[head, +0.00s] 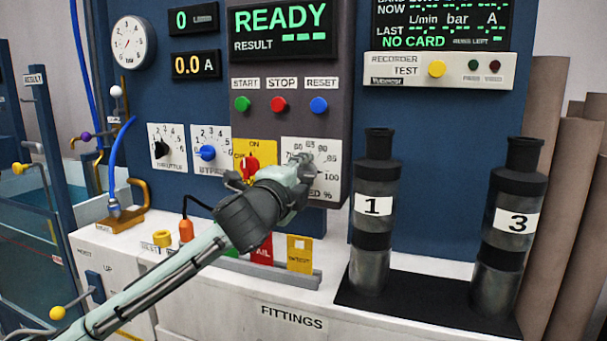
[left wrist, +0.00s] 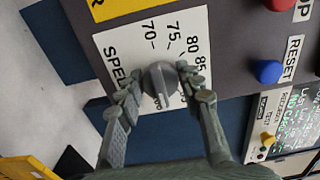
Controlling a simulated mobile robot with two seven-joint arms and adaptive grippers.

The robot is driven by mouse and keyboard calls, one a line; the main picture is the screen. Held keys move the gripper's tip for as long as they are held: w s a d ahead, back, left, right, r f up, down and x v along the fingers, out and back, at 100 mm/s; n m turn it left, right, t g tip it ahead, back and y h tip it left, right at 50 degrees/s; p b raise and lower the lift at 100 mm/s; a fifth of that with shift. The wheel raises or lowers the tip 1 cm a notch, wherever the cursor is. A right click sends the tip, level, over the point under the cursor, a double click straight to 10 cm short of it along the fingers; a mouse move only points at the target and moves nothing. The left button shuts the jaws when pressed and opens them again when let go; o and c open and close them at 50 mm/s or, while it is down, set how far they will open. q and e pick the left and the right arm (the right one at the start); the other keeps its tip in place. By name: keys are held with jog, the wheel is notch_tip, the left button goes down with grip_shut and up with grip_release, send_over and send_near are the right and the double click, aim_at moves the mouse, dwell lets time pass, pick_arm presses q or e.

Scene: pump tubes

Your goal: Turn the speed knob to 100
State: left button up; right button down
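The speed knob (left wrist: 158,80) is a grey dial on a white scale plate (head: 323,150). In the left wrist view its light pointer line points down the picture, towards a partly covered number ending in 00. My left gripper (left wrist: 160,76) has one finger on each side of the knob, both tips seeming to touch it. In the head view my left gripper (head: 304,172) covers the knob, and the number 100 shows at the plate's lower right. My right gripper is not in view.
A red knob (head: 250,167) on a yellow plate sits close to the left of my gripper. Above are green, red and blue buttons (head: 318,104). Black-topped cylinders 1 (head: 372,240) and 3 (head: 505,255) stand to the right. A display (head: 281,28) reads READY.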

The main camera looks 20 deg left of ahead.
pick_arm(q)
jog(key=o, duration=0.4)
jog(key=s, duration=1.2)
jog(key=shift+a, duration=0.2)
